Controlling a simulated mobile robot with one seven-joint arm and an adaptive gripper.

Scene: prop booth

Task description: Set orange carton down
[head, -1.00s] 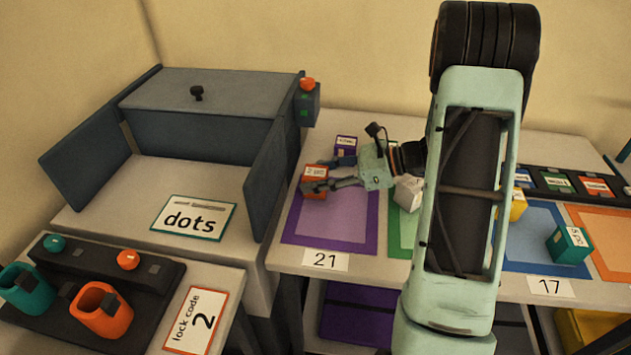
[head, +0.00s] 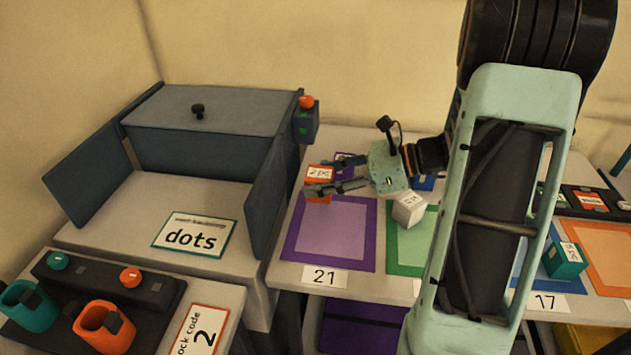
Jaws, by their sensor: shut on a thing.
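The orange carton (head: 319,177) has a white label on top and is in the fingers of my gripper (head: 328,180). My gripper comes from the right and is shut on the carton. The carton shows just beyond the far edge of the purple mat (head: 329,228). I cannot tell whether its underside touches the table, because a finger hides part of it. A purple carton (head: 346,160) stands close behind the gripper, partly hidden.
A white carton (head: 409,208) stands near the green mat (head: 404,256). A teal carton (head: 565,258) is by the blue and orange mats (head: 603,255). A grey booth (head: 205,150) with open doors stands left. The purple mat is clear.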

